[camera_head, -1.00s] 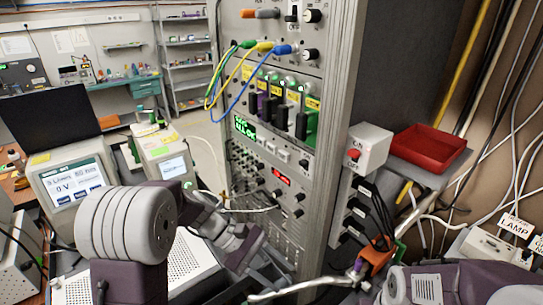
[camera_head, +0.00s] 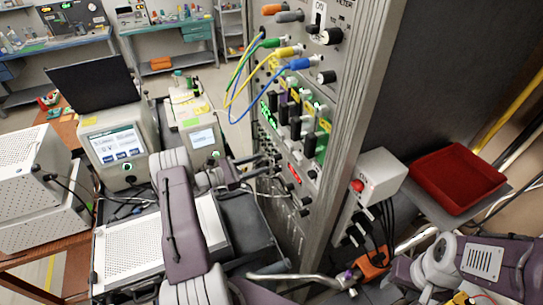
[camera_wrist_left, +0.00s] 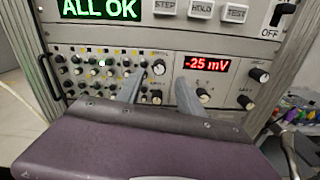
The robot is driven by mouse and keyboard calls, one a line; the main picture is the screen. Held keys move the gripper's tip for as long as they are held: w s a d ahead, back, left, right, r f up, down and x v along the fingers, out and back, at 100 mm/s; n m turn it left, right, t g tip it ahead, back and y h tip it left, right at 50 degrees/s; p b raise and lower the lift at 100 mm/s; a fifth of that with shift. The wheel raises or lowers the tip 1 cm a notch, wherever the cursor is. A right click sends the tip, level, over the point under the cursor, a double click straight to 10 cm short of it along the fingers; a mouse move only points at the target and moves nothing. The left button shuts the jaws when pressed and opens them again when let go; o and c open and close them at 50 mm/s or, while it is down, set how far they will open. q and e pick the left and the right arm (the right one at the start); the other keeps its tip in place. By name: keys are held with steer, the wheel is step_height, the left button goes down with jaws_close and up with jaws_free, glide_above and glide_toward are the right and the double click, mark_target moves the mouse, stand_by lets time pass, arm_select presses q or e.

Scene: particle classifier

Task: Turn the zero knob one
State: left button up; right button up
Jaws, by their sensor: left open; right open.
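The zero knob's label is too small to read. In the left wrist view, a small panel with a red "-25 mV" display (camera_wrist_left: 206,65) has several dark knobs around it. One knob (camera_wrist_left: 260,75) is right of the display and another knob (camera_wrist_left: 245,101) is below it. My left gripper (camera_wrist_left: 159,92) is open and empty in front of the panel, its fingertips left of and below the display. In the head view my left gripper (camera_head: 266,167) is close to the rack's front. My right arm is at lower right; its fingers are hard to make out.
The tall rack (camera_head: 345,120) has cables on its front. A grey box with a red button (camera_head: 382,178) and a red tray (camera_head: 455,178) are at its right. A metal pipe (camera_head: 300,279) crosses low in front. Bench instruments (camera_head: 112,147) stand at left.

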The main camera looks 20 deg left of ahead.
mark_target(277, 158)
arm_select(q)
steer(key=p+x, duration=0.1)
steer(key=x, duration=0.4)
steer(key=shift+w+r+p, duration=0.1)
steer(key=shift+p, duration=0.25)
steer(key=shift+w, duration=0.15)
steer(key=c, duration=0.3)
jaws_close()
arm_select(e)
step_height(277, 158, up, 3)
steer(key=shift+a+f, duration=0.15)
